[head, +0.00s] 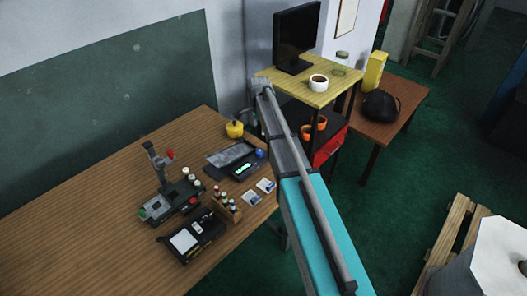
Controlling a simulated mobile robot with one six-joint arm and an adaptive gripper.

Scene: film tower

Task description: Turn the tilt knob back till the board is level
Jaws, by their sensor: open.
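A dark device with a grey plate-like top (231,153) lies toward the back right of the wooden table; its top looks slanted, but I cannot tell how far. A blue knob (260,153) is at its right, by a small green display (244,168). Left of it stands a dark unit with an upright post (156,165), a red knob (170,154) near the top, a red part (193,201) and a green part (142,213). No label shows which knob is the tilt knob. My arm crosses the middle; I cannot make out my gripper.
A black case with a white panel (184,240), a small bottle rack (226,208) and two cards (265,186) lie on the table (90,205). A yellow round object (235,129) stands at the back. The table's left side is clear. A yellow-topped shelf (290,88) holds a monitor and mug.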

